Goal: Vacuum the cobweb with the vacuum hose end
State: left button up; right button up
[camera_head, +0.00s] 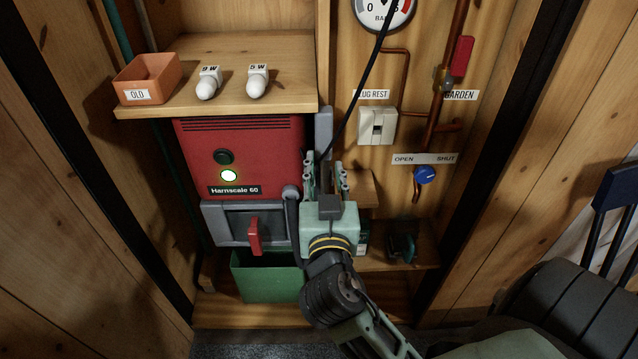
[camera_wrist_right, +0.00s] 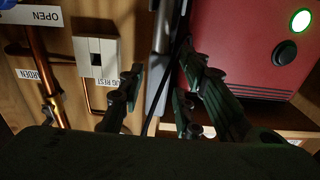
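My right gripper (camera_head: 326,168) is upright in front of the wall, just right of the red boiler. Its two fingers stand apart in the head view and the right wrist view (camera_wrist_right: 165,100). A grey upright bar (camera_head: 323,130) shows behind the fingertips; it also shows between the fingers in the right wrist view (camera_wrist_right: 160,45). A thin black line (camera_head: 361,90), a hose or cable, runs down to the fingers; I cannot tell whether they touch it. I cannot single out the vacuum hose end for certain. No cobweb can be made out. My left gripper is out of view.
The red boiler (camera_head: 240,150) has a grey door with a red handle (camera_head: 254,236) and a green bin (camera_head: 268,278) below. A shelf (camera_head: 290,92) above holds an orange box (camera_head: 148,78) and two white bulbs. A switch (camera_head: 377,126), copper pipes and a blue knob (camera_head: 425,175) are at right.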

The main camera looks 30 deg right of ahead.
aim_at(323, 156)
jog(key=x, duration=0.7)
jog(key=shift+w+p, duration=0.2)
jog(key=shift+p, duration=0.1)
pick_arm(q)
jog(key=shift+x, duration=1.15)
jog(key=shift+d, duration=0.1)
pick_arm(e)
jog(key=shift+c, duration=0.5)
grip_shut()
